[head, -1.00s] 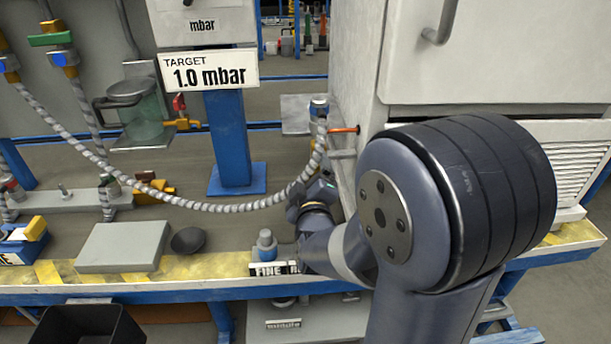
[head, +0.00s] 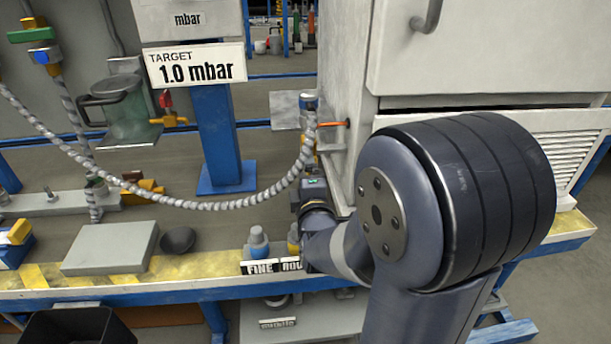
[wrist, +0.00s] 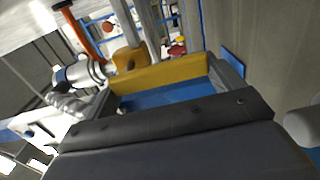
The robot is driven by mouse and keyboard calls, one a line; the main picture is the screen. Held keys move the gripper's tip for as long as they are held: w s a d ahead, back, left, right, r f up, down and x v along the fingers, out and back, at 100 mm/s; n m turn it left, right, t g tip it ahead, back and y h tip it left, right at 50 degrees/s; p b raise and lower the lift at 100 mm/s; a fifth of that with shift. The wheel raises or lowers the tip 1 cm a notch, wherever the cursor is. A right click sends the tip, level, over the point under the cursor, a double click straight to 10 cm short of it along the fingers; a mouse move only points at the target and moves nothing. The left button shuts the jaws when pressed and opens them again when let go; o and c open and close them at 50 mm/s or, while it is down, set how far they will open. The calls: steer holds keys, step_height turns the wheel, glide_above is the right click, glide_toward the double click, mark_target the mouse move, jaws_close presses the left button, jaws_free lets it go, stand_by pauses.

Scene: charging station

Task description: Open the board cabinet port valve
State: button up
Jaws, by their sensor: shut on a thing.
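The white board cabinet (head: 340,90) stands at the right in the head view. At its left side, the grey ribbed hose (head: 309,150) ends in a fitting near an orange rod (head: 334,124). My gripper (head: 313,180) is low beside this spot, its fingers partly hidden by my arm. In the wrist view, a yellow bar (wrist: 165,78), seemingly the port valve's handle, lies across the front of my gripper, which is shut on it. A brass-coloured valve body (wrist: 130,59), the hose fitting (wrist: 82,74) and the orange rod (wrist: 84,32) are just left of it.
The hose hangs in a curve towards the left. A target sign (head: 196,64) hangs at upper left.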

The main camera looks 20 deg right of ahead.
stand_by(0.4)
steer(key=o, duration=1.2)
steer(key=shift+c, duration=0.2)
steer(key=shift+s, duration=0.15)
steer(key=s+a+p, duration=0.2)
steer(key=s, duration=0.8)
steer(key=shift+s, duration=0.2)
steer(key=shift+w, duration=0.1)
steer(key=w, duration=0.3)
steer(key=w+d+b, duration=0.1)
steer(key=w, duration=0.3)
steer(key=w+d+b, duration=0.1)
steer(key=w, duration=0.2)
steer(key=shift+w, duration=0.3)
steer(key=shift+s, duration=0.1)
